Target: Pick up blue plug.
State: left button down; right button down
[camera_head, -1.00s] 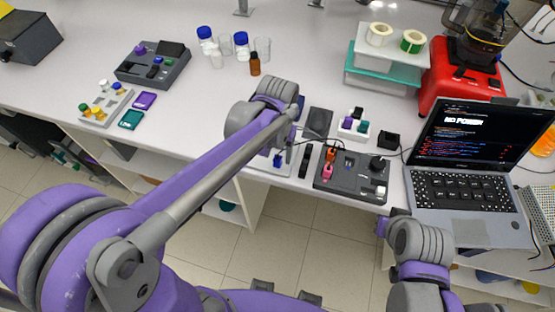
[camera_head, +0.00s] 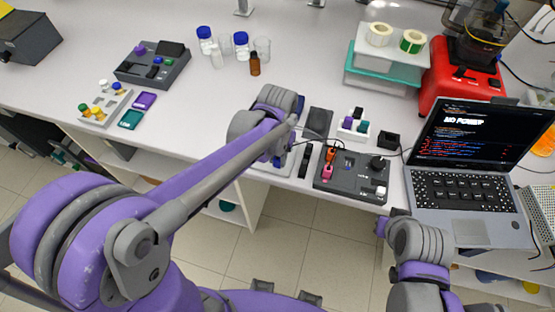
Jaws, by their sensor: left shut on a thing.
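My left arm reaches across the bench from the lower left. Its wrist hides most of the left gripper (camera_head: 285,150), which is over a small light tray (camera_head: 272,168) at the bench's front edge. The gripper is shut on the blue plug, of which little can be made out behind the wrist. The dark grey device panel (camera_head: 350,176) stands just right of the tray, with a pink plug (camera_head: 327,171) and an orange plug (camera_head: 330,154) on it. My right arm is at the lower right, off the bench front; its fingertips cannot be made out.
A white holder with coloured plugs (camera_head: 353,127) and a small black box (camera_head: 389,139) stand behind the panel. An open laptop (camera_head: 465,190) reading "NO POWER" is to the right. Bottles (camera_head: 241,43) stand at the back.

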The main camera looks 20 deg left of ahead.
aim_at(278, 156)
pick_arm(q)
notch_tip(278, 156, up, 10)
dwell(0.6)
jog(key=shift+d+p, duration=0.1)
jog(key=shift+p, duration=0.2)
dwell(0.6)
